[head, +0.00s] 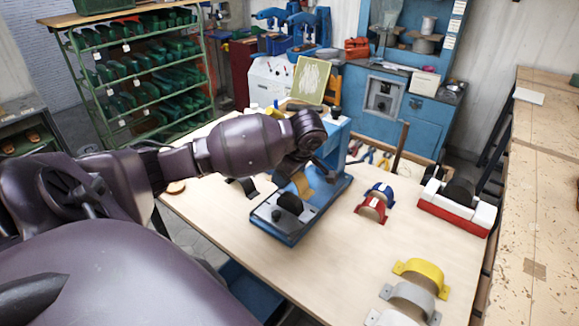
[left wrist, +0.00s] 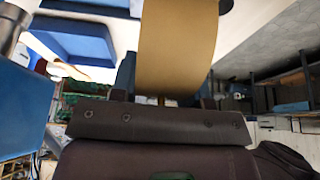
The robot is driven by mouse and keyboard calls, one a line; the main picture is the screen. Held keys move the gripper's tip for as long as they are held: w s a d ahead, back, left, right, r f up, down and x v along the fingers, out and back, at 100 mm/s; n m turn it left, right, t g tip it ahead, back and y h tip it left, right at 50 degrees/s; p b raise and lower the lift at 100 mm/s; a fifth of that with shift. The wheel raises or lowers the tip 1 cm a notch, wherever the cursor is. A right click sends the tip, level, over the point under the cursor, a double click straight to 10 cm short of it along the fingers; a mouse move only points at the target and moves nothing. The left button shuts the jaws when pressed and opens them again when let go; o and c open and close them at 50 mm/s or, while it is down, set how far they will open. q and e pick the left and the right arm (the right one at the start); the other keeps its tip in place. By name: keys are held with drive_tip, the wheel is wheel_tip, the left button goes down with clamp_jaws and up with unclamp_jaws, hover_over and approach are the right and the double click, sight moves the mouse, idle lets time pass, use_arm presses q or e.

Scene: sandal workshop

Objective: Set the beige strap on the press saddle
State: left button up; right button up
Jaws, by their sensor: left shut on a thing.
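The beige strap (head: 303,184) is a curved tan band. It hangs below my left gripper (head: 318,167), which is shut on it over the blue press (head: 284,226). In the left wrist view the strap (left wrist: 178,48) stands large and upright beyond the gripper. A dark rounded block (head: 290,202), seemingly the press saddle, sits on the press's base plate, just below and left of the strap in the head view. The strap looks apart from it. My left arm hides part of the press behind. My right gripper is in neither view.
A blue and a red strap piece (head: 372,209) stand right of the press. Yellow, grey and white pieces (head: 424,272) stand at the table's front right. A red-and-white stand with a dark dome (head: 459,193) is at the right edge. The table (head: 330,255) between is clear.

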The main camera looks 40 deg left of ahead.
sight(286, 194)
use_arm(q)
drive_tip(key=shift+s+f, duration=0.1)
drive_tip(key=shift+f, duration=0.75)
drive_tip(key=shift+f+b, duration=0.35)
drive_tip(key=shift+b, duration=0.6)
drive_tip(key=shift+f+b, duration=0.65)
drive_tip(key=shift+b, duration=0.35)
drive_tip(key=shift+f, duration=0.1)
drive_tip(key=shift+f+p, duration=0.4)
drive_tip(key=shift+f, duration=1.45)
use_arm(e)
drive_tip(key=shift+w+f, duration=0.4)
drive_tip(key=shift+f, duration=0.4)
use_arm(q)
drive_tip(key=shift+f+p, duration=0.2)
drive_tip(key=shift+p, duration=0.1)
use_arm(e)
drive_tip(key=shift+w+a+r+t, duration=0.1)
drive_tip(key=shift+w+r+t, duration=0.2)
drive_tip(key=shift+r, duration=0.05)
